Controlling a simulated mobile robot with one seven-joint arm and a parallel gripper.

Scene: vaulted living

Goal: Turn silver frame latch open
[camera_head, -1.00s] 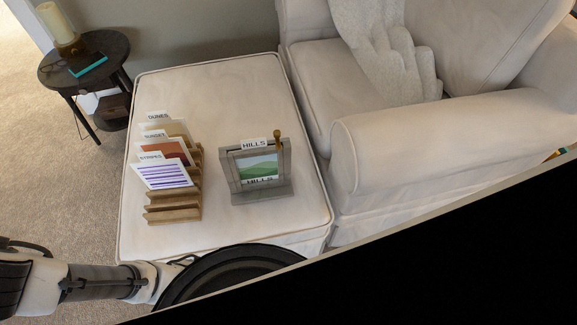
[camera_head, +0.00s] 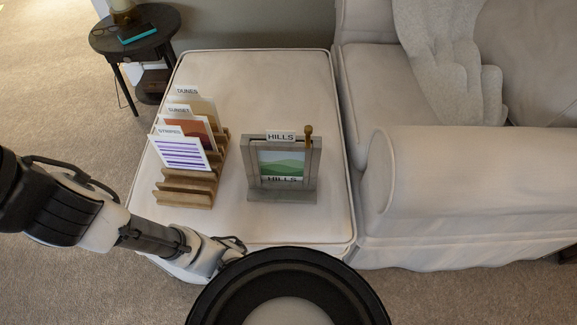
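The silver-grey frame (camera_head: 312,165) stands upright on the cream ottoman, holding a green hills picture (camera_head: 281,164) labelled HILLS. A brass-coloured latch (camera_head: 308,133) with a round knob sticks up at the frame's top right corner. A HILLS card (camera_head: 281,137) shows at the frame's top edge. My arm reaches in from the left, in front of the ottoman's near edge, and passes behind my round black body part. My gripper's fingers cannot be made out. No part of my arm touches the frame.
A wooden rack (camera_head: 185,197) with several cards, labelled DUNES, SUNSET and STRIPES, stands left of the frame. The ottoman (camera_head: 255,85) is bare behind them. A cream armchair (camera_head: 450,170) stands close on the right. A dark round side table (camera_head: 135,45) is at the back left.

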